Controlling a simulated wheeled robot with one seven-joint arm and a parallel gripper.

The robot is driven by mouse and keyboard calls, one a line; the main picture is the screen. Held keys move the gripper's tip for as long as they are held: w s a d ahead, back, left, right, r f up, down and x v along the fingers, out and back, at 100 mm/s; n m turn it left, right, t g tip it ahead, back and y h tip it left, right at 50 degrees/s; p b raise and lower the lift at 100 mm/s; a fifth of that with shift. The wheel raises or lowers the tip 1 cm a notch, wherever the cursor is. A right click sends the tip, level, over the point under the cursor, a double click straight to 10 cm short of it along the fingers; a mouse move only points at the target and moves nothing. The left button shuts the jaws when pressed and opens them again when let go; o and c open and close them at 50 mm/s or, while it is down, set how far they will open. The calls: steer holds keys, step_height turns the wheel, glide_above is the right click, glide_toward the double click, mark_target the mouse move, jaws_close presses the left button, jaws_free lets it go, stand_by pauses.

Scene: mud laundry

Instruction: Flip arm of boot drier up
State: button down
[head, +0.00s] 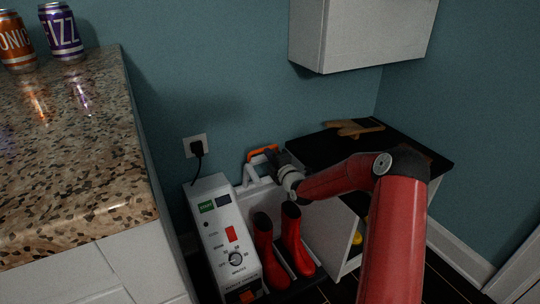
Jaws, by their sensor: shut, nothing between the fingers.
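The boot drier (219,228) is a white box with a dial, labels and a red switch, standing on the floor between the counter and the dark-topped cabinet. A white arm with an orange grip (262,153) rises behind it, near the wall. My gripper (272,157) is small and dark, shut and empty, right by the orange grip. I cannot tell whether they touch. My wrist hides part of the drier's arm. Two red boots (264,250) (294,240) stand upright at the drier's right side.
A speckled counter (75,150) with two cans (15,42) (62,32) is at the left. A cabinet (310,155) with a dark top carries tan gloves (354,128). A white wall cupboard (360,35) hangs above. A plugged cord (198,150) runs down behind the drier.

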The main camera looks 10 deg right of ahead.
steer(key=shift+g, duration=0.7)
steer(key=w+b, duration=0.1)
steer(key=w+a+b, duration=0.1)
steer(key=w, duration=0.1)
steer(key=w+r+b, duration=0.1)
steer(key=w, duration=0.1)
steer(key=shift+a, duration=0.3)
steer(key=shift+r, duration=0.55)
steer(key=shift+w, duration=0.1)
steer(key=shift+f+b, duration=0.1)
steer(key=shift+b, duration=0.35)
